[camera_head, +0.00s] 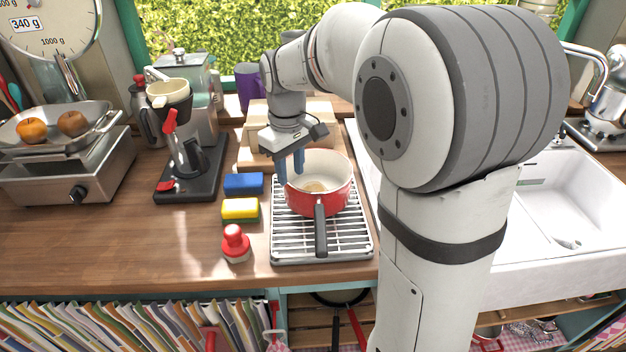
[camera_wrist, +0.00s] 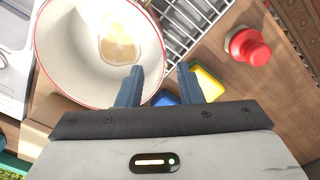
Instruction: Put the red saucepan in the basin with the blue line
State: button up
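The red saucepan (camera_head: 335,202), white inside with a brownish patch on its bottom, stands upright on a metal wire rack (camera_head: 290,243). Its dark handle (camera_head: 320,232) points to the front. In the wrist view the saucepan (camera_wrist: 75,60) fills the upper left. My gripper (camera_head: 291,166) is open, pointing down at the pan's left rim. In the wrist view its fingertips (camera_wrist: 160,70) lie either side of the rim, one over the inside, one outside; contact cannot be told. A white sink basin (camera_head: 585,205) is at the right, partly hidden by my arm. No blue line shows.
Left of the rack lie a blue sponge (camera_head: 243,184), a yellow sponge (camera_head: 240,210) and a red-knobbed brush (camera_head: 236,244). A coffee press stand (camera_head: 190,165) and a scale with fruit (camera_head: 65,160) stand further left. A faucet (camera_head: 585,52) rises behind the sink.

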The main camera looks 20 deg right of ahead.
aim_at(295, 186)
jog(key=f, duration=0.1)
jog(key=s+f, duration=0.1)
jog(key=f, duration=0.3)
jog(key=shift+s+d+f+p, duration=0.2)
jog(key=shift+d+f+p, duration=0.05)
jog(key=shift+d+p, duration=0.1)
jog(key=shift+w+f, duration=0.1)
jog(key=shift+f, duration=0.4)
grip_shut()
jog(key=shift+r, duration=0.1)
